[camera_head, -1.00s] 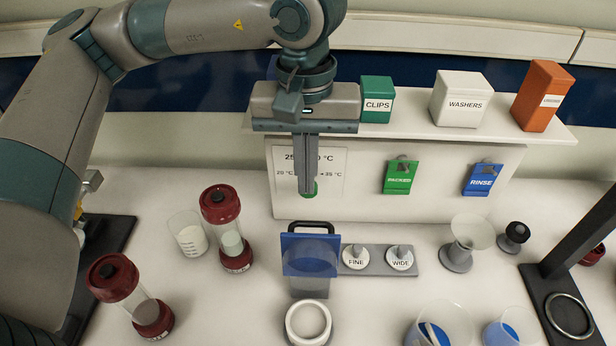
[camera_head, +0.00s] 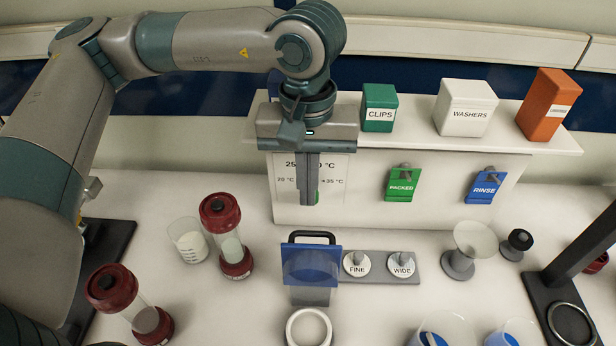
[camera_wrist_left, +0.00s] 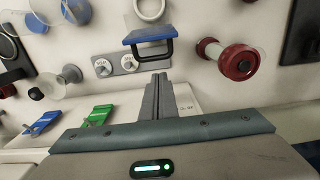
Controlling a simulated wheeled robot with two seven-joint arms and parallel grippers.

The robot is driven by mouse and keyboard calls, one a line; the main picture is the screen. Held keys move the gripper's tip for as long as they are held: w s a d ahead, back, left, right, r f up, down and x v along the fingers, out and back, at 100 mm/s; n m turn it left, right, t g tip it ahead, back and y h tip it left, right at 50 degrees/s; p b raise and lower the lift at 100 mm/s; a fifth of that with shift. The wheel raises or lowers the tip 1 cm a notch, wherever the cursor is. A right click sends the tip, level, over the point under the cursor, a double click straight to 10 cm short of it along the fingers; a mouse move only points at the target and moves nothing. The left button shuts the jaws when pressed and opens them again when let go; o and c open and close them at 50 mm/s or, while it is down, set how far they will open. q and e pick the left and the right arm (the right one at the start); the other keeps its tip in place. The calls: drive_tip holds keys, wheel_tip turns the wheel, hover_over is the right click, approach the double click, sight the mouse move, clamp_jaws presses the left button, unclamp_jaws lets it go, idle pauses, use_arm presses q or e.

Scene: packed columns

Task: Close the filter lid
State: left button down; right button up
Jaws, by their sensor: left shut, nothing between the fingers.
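The filter lid is a blue square panel (camera_head: 311,266) with a black handle on its far edge, at the middle of the table in the head view. It appears raised and tilted above a grey piece, behind a white ring (camera_head: 308,328). The lid also shows in the left wrist view (camera_wrist_left: 148,34), with its black handle facing the fingers. My left gripper (camera_head: 309,202) is shut and empty, pointing down behind the handle and apart from it. Its fingers (camera_wrist_left: 158,78) show in the left wrist view. My right gripper is not in view.
Red-capped clear columns (camera_head: 229,240) and a beaker (camera_head: 187,240) stand left of the lid. A grey plate with FINE and WIDE knobs (camera_head: 378,265) lies close on its right. Behind, a white shelf (camera_head: 350,180) carries boxes and hanging PACKED and RINSE tags.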

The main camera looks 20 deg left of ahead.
use_arm(q)
wheel_tip(320, 180, down, 7)
drive_tip(key=p, duration=0.2)
drive_tip(key=shift+f, duration=0.15)
idle(0.4)
